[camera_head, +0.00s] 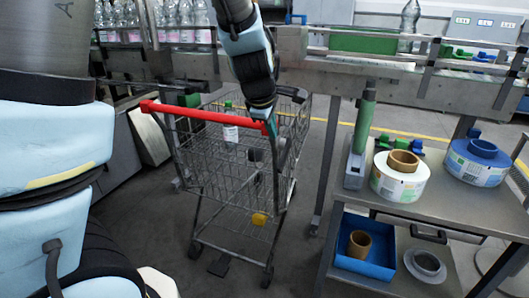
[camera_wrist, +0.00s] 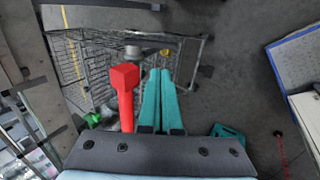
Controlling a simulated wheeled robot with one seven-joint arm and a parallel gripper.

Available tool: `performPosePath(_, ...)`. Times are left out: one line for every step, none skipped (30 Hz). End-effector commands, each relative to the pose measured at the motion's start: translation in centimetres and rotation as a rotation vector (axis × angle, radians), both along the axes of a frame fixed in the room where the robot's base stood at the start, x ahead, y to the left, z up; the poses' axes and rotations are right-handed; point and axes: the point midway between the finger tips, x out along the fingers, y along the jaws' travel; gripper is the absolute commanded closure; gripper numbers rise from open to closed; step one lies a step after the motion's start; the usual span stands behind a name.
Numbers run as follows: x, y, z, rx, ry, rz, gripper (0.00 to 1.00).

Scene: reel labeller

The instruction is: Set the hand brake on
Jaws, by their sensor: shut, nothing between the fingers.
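A wire shopping cart (camera_head: 222,180) stands on the floor with a red handle bar (camera_head: 200,113) across its near top. In the wrist view the red bar (camera_wrist: 125,95) appears end-on, just left of my fingers. My gripper (camera_head: 277,150) points down at the right end of the bar. Its teal fingers (camera_wrist: 158,98) are shut together with nothing between them. They are beside the bar; whether they touch it I cannot tell. No part can be clearly made out as the hand brake. A yellow piece (camera_head: 259,218) and a dark pedal-like part (camera_head: 220,265) show low on the cart.
A conveyor (camera_head: 440,85) runs behind. A grey shelf table (camera_head: 440,205) at right carries a white label reel (camera_head: 384,184) and a blue-cored reel (camera_head: 465,172); a blue bin (camera_head: 383,265) sits below.

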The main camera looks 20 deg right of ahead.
Motion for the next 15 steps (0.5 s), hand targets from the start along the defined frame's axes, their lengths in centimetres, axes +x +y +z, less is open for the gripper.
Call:
performPosePath(0.0, 0.0, 0.0, 0.000, 0.000, 0.001, 1.00)
performPosePath(0.0, 0.0, 0.0, 0.000, 0.000, 0.000, 1.00)
performPosePath(0.0, 0.0, 0.0, 0.000, 0.000, 0.000, 1.00)
performPosePath(0.0, 0.0, 0.0, 0.000, 0.000, 0.000, 1.00)
performPosePath(0.0, 0.0, 0.0, 0.000, 0.000, 0.000, 1.00)
performPosePath(0.0, 0.0, 0.0, 0.001, 0.001, 0.000, 1.00)
performPosePath(0.0, 0.0, -0.1, 0.001, 0.000, -0.001, 1.00)
performPosePath(0.0, 0.0, -0.1, 0.001, 0.000, -0.001, 1.00)
performPosePath(0.1, 0.0, -0.2, 0.001, 0.000, -0.001, 1.00)
performPosePath(0.1, 0.0, -0.4, 0.001, 0.000, -0.001, 1.00)
performPosePath(0.2, -0.1, -0.6, 0.002, 0.001, 0.000, 1.00)
performPosePath(0.4, -0.2, -0.9, 0.002, 0.001, 0.001, 1.00)
performPosePath(0.5, -0.3, -1.3, 0.003, 0.001, 0.001, 1.00)
performPosePath(0.6, -0.4, -1.7, 0.004, 0.002, 0.001, 1.00)
performPosePath(0.9, -0.6, -2.3, 0.005, 0.003, 0.001, 1.00)
